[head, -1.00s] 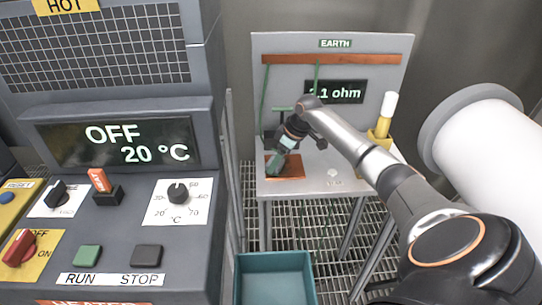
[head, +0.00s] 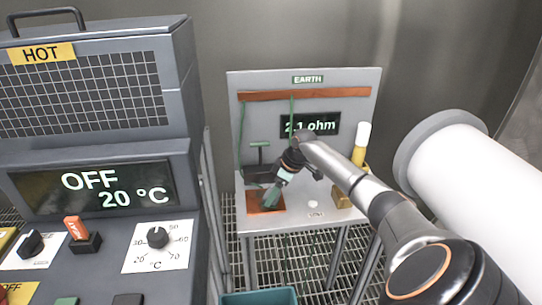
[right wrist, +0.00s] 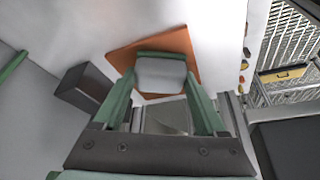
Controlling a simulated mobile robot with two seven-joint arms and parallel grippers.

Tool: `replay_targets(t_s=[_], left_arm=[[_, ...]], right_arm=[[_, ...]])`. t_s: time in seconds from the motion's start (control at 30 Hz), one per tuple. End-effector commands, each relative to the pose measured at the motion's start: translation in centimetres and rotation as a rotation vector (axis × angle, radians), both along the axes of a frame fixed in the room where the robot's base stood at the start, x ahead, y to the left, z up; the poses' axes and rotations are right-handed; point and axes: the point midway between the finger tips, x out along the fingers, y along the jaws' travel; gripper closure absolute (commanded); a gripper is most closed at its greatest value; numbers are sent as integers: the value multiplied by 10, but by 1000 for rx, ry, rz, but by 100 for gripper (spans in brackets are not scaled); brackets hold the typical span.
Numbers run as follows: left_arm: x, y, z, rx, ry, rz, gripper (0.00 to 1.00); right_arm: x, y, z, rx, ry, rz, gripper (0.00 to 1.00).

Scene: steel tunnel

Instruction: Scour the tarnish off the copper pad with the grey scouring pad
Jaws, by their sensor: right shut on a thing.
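The copper pad (head: 252,204) is a flat orange-brown square on the left part of the white bench under the EARTH panel. It also shows in the right wrist view (right wrist: 122,58). My right gripper (head: 271,199) points down over the pad, with its green fingers (right wrist: 160,98) shut on the grey scouring pad (right wrist: 161,75). The scouring pad lies over the copper, seemingly against it; exact contact is hard to tell. It hides part of the copper, and I cannot make out tarnish on what shows. My left gripper is not in view.
The EARTH panel's display (head: 310,125) reads 2.1 ohm. A brass block (head: 342,197) and a white-topped yellow item (head: 361,145) are at the right. The heater cabinet (head: 100,150) stands left, a teal bin (head: 258,298) below.

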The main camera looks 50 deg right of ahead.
Motion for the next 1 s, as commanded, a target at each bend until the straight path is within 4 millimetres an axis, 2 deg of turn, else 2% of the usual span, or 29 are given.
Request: replay_targets(t_s=[0.1,0.27,0.63,1.0], left_arm=[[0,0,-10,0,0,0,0],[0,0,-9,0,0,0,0],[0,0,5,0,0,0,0],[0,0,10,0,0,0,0]], right_arm=[[6,-4,-4,1,0,0,81],[8,-4,-3,0,4,2,81],[26,19,-1,3,6,3,81],[37,32,-1,2,6,4,81]])
